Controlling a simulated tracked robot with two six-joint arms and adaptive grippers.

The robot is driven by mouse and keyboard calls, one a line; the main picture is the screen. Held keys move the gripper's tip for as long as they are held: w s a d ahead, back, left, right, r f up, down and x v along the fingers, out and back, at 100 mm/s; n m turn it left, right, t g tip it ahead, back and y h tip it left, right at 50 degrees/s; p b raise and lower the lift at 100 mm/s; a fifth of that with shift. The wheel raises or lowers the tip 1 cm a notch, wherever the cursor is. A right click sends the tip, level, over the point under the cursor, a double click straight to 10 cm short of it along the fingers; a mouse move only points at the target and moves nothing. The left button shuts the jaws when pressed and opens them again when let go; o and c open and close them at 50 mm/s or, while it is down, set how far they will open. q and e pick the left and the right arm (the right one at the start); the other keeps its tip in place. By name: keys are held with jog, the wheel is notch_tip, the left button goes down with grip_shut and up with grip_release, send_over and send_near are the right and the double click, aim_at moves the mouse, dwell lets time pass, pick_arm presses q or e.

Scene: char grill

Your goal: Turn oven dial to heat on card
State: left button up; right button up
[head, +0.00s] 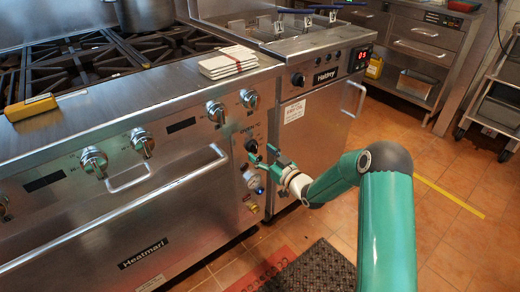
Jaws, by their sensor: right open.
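The steel oven range (160,225) fills the left of the head view. A column of small controls is on its right panel: a dark dial (251,145) at the top and a pale dial (253,180) lower down. My right gripper (264,156) is open in front of this column, its fingers close to both dials. I cannot tell whether it touches either one. The dial markings are too small to read. A white label with red print (294,111) is on the fryer front; I cannot tell whether it is the card. My left gripper is not in view.
Larger burner knobs (216,111) and an oven door handle (168,170) stick out along the front. A fryer (315,85) stands to the right. A dark mat (312,270) lies on the floor.

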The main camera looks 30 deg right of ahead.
aim_at(256, 149)
jog(key=shift+w+a, duration=0.15)
jog(key=shift+w, duration=1.6)
